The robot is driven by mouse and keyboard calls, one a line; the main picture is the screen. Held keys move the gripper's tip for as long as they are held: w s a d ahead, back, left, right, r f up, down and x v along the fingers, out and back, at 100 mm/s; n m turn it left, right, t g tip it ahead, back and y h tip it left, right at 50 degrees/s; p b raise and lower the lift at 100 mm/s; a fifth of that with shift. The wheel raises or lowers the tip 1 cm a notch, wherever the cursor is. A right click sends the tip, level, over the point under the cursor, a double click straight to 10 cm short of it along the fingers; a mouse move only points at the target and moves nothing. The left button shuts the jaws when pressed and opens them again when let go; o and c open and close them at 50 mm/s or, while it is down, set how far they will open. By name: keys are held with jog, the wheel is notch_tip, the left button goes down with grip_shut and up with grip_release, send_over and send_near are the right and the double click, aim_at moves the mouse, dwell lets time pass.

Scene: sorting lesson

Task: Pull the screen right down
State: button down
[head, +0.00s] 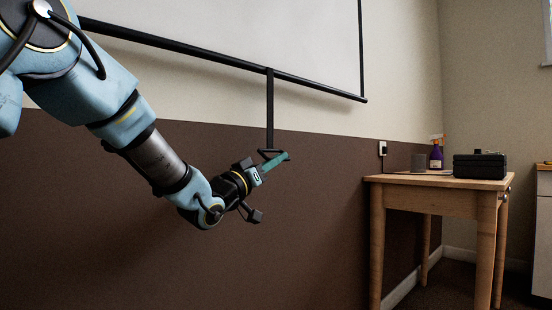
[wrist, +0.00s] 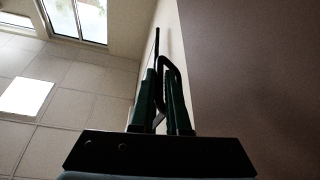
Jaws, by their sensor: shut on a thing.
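The white screen (head: 240,32) hangs on the wall in the head view, with a black bar (head: 190,47) along its lower edge. A black pull strap (head: 269,105) hangs from the middle of that bar and ends in a black handle (head: 268,152). My gripper (head: 276,160) is at the handle, its green fingers shut on it. In the wrist view the green fingers (wrist: 166,105) close around the black handle loop (wrist: 170,68). The fingers hide part of the handle. The top of the screen is out of view.
A wooden table (head: 430,182) stands to the right against the wall. A white cabinet (head: 543,230) is at the right edge. The wall below the screen is clear.

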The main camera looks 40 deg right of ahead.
jog(key=c, duration=0.9)
grip_release()
jog(key=p+v, duration=0.2)
jog(key=v, duration=0.8)
jog(key=shift+a+f, duration=0.15)
jog(key=shift+a, duration=0.25)
